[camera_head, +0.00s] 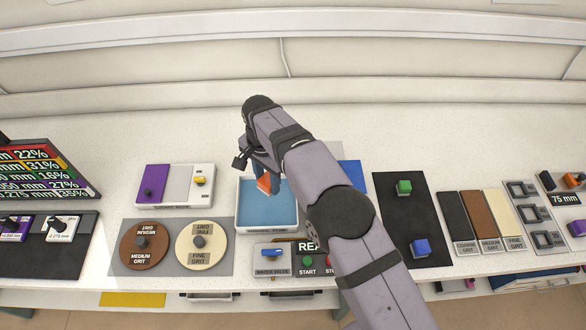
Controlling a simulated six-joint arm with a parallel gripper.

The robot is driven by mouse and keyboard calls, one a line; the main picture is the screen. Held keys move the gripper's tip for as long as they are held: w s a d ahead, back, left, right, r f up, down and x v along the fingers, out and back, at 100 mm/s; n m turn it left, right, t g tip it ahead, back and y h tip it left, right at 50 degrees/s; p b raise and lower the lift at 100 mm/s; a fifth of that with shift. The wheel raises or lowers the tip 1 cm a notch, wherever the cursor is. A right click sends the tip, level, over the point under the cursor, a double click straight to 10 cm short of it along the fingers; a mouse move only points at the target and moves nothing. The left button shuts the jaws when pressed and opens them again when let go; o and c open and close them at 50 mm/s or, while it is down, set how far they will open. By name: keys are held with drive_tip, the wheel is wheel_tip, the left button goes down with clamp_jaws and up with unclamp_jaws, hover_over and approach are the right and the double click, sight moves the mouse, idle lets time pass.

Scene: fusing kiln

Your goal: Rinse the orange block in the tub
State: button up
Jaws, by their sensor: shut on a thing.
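The orange block (264,184) is held in my gripper (262,175), above or in the tub (240,226). The tub is white-rimmed with a blue, water-like inside. The block covers the upper middle of the blue area, and I cannot tell whether it touches the water. My gripper is shut on the block, and my arm crosses the tub's right side and hides part of it.
A water valve panel (271,268) with a blue handle sits in front of the tub. Brown (144,246) and cream (201,246) grit discs lie to the left. A black mat (393,207) with a green block (404,187) and a blue block (420,247) lies right of my arm.

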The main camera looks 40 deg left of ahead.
drive_tip(key=shift+s+a+f, duration=0.1)
drive_tip(key=shift+s+a, duration=0.25)
drive_tip(key=shift+s, duration=0.05)
drive_tip(key=shift+f, duration=0.15)
drive_tip(key=shift+f+b, duration=3.15)
drive_tip(key=shift+f, duration=1.5)
drive_tip(key=shift+r, duration=0.2)
drive_tip(key=shift+r+p, duration=2.25)
drive_tip(key=shift+r, duration=1.35)
drive_tip(key=shift+w+d, duration=0.1)
drive_tip(key=shift+d, duration=0.05)
